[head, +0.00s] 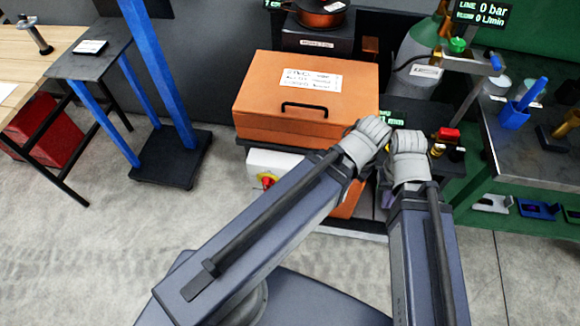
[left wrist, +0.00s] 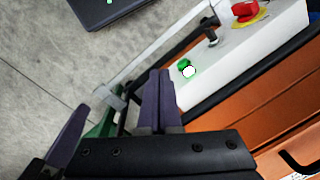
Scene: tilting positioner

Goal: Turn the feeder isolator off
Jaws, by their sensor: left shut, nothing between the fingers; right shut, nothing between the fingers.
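The isolator, a red knob on a yellow plate (head: 268,181), sits on a white box (head: 262,160) below the orange case in the head view. The red knob (left wrist: 245,10) also shows at the top of the left wrist view, partly cut off; its setting is hard to read. My left gripper (left wrist: 161,75) is shut and empty, with its purple fingertips near the box's button end, apart from the knob. In the head view my left gripper is hidden behind its own arm. My right gripper (head: 387,199) is shut and mostly hidden between the forearms.
A blue post (head: 158,70) stands left; a green workbench (head: 530,165) stands right.

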